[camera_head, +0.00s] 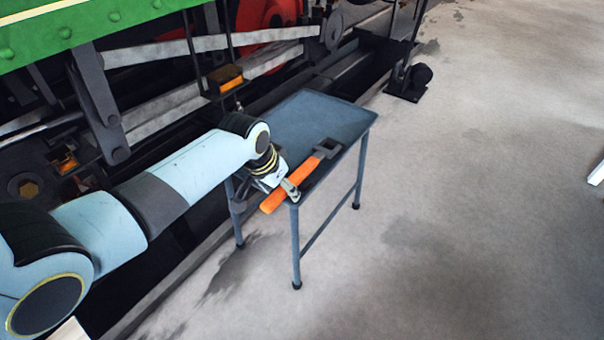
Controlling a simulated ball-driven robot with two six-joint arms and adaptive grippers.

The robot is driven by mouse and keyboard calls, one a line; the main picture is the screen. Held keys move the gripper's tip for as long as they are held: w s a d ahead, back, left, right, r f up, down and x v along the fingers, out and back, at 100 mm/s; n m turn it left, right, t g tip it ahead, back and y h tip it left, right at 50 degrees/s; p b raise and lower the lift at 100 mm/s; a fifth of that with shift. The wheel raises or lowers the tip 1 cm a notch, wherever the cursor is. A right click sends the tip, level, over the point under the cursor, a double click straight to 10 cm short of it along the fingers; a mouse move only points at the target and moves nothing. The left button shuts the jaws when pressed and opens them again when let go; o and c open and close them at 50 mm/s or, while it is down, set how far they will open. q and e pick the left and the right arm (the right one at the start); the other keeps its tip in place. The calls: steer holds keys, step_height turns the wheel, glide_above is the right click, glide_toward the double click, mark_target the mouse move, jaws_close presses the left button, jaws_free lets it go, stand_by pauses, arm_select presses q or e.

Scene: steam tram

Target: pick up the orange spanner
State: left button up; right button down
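The orange spanner (305,170) has an orange handle and a dark grey open jaw. It lies diagonally at the near edge of a small blue-grey table (310,115). Its jaw points to the far right over the tabletop, and its handle end sticks out past the near edge. My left gripper (289,189) comes from the left and is at the middle of the handle, with a grey finger across it. The other finger is hidden, so I cannot tell whether it grips the handle or whether the spanner is lifted. My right gripper is out of view.
The green steam tram with its dark running gear and rods (220,42) stands close behind and left of the table. A dark stand foot (408,88) is on the floor behind right.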

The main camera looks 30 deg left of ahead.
arm_select(q)
jaws_close()
steer(key=shift+r, duration=0.15)
stand_by(0.4)
